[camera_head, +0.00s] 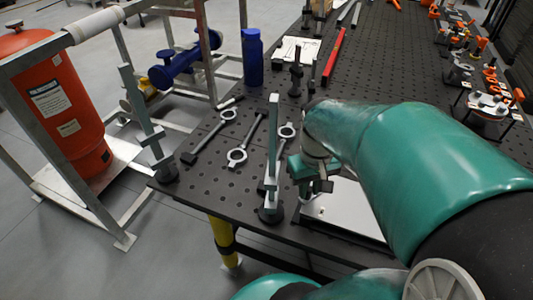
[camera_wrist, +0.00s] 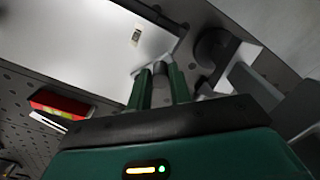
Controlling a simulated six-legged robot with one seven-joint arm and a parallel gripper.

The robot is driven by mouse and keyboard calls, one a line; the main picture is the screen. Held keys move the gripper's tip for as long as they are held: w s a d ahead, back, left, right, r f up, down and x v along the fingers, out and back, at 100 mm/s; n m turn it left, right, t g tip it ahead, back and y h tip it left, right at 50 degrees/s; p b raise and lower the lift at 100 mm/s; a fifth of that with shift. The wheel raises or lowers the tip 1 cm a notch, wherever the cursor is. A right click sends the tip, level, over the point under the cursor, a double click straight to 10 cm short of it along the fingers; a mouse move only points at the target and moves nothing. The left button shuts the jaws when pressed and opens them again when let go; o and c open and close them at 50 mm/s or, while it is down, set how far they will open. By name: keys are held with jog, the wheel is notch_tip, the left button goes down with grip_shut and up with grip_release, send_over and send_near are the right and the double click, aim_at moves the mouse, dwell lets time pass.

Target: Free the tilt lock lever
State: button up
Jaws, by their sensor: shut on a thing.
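My gripper (camera_head: 312,186) is low over the near edge of the black perforated table (camera_head: 205,180), beside a white panel (camera_head: 345,208). In the wrist view my gripper (camera_wrist: 160,82) has its two green fingers closed around a small grey cylindrical piece (camera_wrist: 160,69). This piece stands at the edge of the white panel, which also fills the upper left of that view (camera_wrist: 80,45). The piece may be the tilt lock lever, but its full shape is hidden by the fingers. In the head view my arm covers part of the panel.
An upright grey clamp (camera_head: 272,150) stands just left of my gripper, with another clamp (camera_head: 145,120) further left. Ring-ended tools (camera_head: 238,155), a blue bottle (camera_head: 252,58) and a red bar (camera_head: 333,58) lie or stand beyond. An orange tank (camera_head: 55,100) is in a frame at left.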

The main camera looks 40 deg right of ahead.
jog(key=shift+o, duration=0.3)
jog(key=shift+s+d, duration=0.15)
jog(key=shift+s, duration=0.25)
jog(key=shift+o, duration=0.4)
jog(key=shift+s, duration=0.15)
jog(key=shift+o, duration=0.3)
jog(key=shift+s+d, duration=0.15)
jog(key=shift+s, duration=0.1)
jog(key=shift+c, duration=1)
jog(key=o, duration=1)
notch_tip(320, 180, up, 7)
